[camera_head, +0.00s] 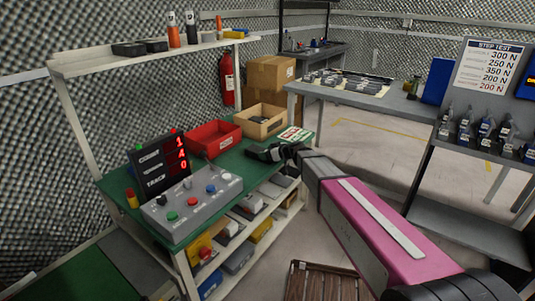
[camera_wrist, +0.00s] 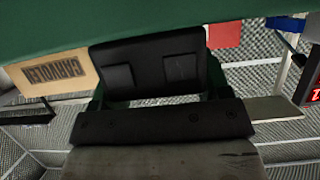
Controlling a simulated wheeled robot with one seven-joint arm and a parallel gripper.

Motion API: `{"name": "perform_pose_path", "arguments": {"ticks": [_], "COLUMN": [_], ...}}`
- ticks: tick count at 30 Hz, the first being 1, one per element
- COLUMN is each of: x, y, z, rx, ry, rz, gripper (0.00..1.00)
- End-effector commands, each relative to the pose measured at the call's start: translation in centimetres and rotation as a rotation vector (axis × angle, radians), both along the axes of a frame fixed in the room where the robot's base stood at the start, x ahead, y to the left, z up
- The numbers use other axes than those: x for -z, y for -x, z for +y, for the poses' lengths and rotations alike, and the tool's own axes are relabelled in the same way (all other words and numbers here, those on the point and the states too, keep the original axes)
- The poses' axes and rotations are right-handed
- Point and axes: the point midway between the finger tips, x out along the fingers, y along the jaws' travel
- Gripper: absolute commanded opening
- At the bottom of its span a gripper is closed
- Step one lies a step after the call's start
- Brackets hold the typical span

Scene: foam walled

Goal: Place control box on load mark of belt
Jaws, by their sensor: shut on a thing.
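My gripper (camera_head: 287,150) is over the right part of the green bench top (camera_head: 232,166). In the wrist view, its fingers (camera_wrist: 157,92) are at the two sides of a black box-shaped thing (camera_wrist: 148,62) and shut on it. The thing shows two squarish raised patches; I cannot tell for sure whether it is the control box. A grey box with coloured buttons (camera_head: 192,208) sits on the bench's near left part. A green strip with a grey edge (camera_head: 75,272) at the lower left may be the belt. I cannot make out a load mark.
A red bin (camera_head: 213,138), a wooden crate (camera_head: 262,121) and a lit red-digit display (camera_head: 160,165) stand on the bench. A shelf (camera_head: 90,65) runs above its back. A grey table (camera_head: 345,95) stands behind. A brown slatted crate (camera_head: 322,282) is on the floor at front.

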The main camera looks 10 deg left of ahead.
Motion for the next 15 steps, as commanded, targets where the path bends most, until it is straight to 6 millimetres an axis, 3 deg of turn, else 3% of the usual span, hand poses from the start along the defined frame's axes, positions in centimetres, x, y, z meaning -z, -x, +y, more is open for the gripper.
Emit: {"name": "perform_pose_path", "arguments": {"ticks": [5,6,8,15], "x": [0.16,0.2,0.17,0.16], "y": [0.0,0.01,0.01,0.01], "z": [0.01,0.01,0.01,0.0], "rx": [0.0,0.0,0.0,0.0], "ry": [-0.001,0.0,0.0,0.0], "rz": [0.0,0.0,0.0,0.0], "gripper": [0.36,0.77,0.96,0.96]}}
